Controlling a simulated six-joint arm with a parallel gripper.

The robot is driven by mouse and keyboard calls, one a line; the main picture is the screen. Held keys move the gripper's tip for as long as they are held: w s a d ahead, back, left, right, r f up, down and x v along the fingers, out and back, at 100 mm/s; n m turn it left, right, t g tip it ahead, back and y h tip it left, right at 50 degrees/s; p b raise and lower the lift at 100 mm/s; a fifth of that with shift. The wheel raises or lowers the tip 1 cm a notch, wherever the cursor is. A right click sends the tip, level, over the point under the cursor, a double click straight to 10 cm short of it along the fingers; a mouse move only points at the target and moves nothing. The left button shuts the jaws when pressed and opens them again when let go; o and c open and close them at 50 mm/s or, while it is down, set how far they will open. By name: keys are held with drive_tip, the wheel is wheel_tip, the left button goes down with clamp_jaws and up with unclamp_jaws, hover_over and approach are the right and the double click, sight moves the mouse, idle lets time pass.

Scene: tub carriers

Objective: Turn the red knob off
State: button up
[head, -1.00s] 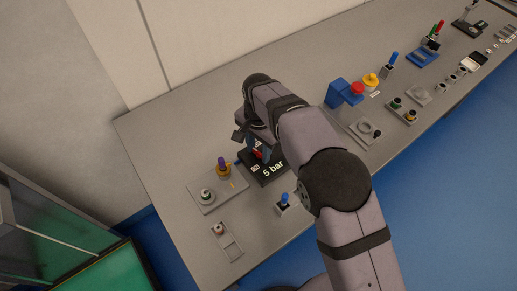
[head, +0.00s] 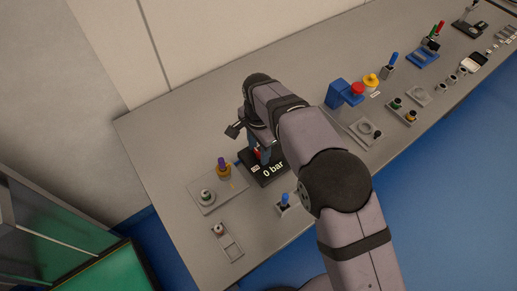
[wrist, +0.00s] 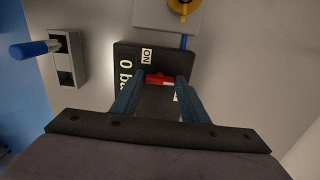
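The red knob (wrist: 160,79) sits on a black panel (wrist: 126,52) whose display reads "0 bar". An "ON" label (wrist: 147,56) is beside the knob. In the head view the knob (head: 257,155) is partly hidden by my gripper (head: 260,150), which points down at it. In the wrist view the two blue fingertips of my gripper (wrist: 160,78) are apart, one at each end of the knob. I cannot tell whether they touch it.
A grey plate (head: 205,202) with a purple-topped part stands left of the panel. A blue block with a red button (head: 357,89) is further right. Bare table lies behind the panel.

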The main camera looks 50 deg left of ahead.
sight(259, 152)
drive_tip(key=shift+o, duration=1.2)
drive_tip(key=shift+r, duration=0.1)
drive_tip(key=shift+r+b, duration=1.15)
drive_tip(key=shift+r, duration=2.5)
drive_tip(key=w+d+r, duration=0.1)
drive_tip(key=w+d, duration=0.8)
drive_tip(key=d, duration=0.4)
drive_tip(key=w+d+r, duration=0.1)
drive_tip(key=w+d, duration=0.8)
drive_tip(key=d, duration=0.4)
drive_tip(key=s+d+f, duration=0.2)
drive_tip(key=d, duration=1.3)
drive_tip(key=s+d+f, duration=0.3)
drive_tip(key=s+d, duration=0.6)
drive_tip(key=d, duration=0.3)
drive_tip(key=shift+s, duration=0.25)
